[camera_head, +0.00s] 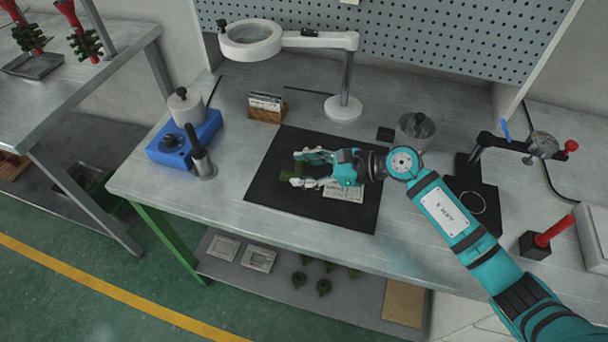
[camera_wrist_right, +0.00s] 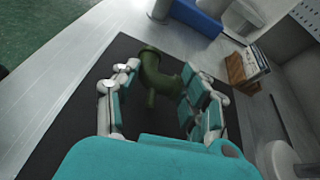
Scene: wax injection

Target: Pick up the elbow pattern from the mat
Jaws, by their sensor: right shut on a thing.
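The green elbow pattern (camera_head: 301,172) is at the black mat (camera_head: 268,188), partly hidden by my fingers in the head view. In the right wrist view the elbow pattern (camera_wrist_right: 152,72) shows its flanged end and a short stub, between the two fingers. My right gripper (camera_head: 299,168) reaches in from the right over the mat and is shut on the elbow pattern. I cannot tell whether the pattern still touches the mat. A pale card (camera_head: 345,193) lies on the mat just below the gripper. My left gripper is not in view.
A magnifier lamp (camera_head: 345,106) and a card holder (camera_head: 265,110) stand behind the mat. A blue wax unit (camera_head: 184,140) is at the left. A metal pot (camera_head: 416,128) stands close to my right wrist.

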